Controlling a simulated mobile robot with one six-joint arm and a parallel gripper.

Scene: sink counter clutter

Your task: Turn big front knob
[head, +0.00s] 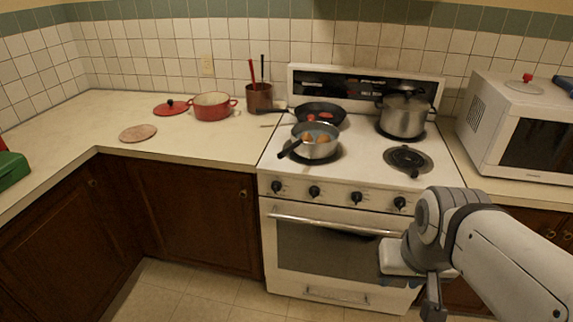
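The white stove (268,168) has several dark knobs in a row on its front panel, above the oven door. From left to right, they include a far left knob (276,187), a second knob (314,191), a third knob (357,197) and a far right knob (399,203). They look alike in size, and I cannot tell which is the big one. My gripper (433,304) hangs at the lower right, in front of the oven's right side, below and apart from the knobs. Its fingers are partly hidden and point down, so their opening is unclear.
A frying pan with food (316,150), a dark pan (320,108) and a steel pot (404,118) stand on the stove. The oven handle (330,226) runs below the knobs. A microwave (495,120) is at the right. The floor at left is clear.

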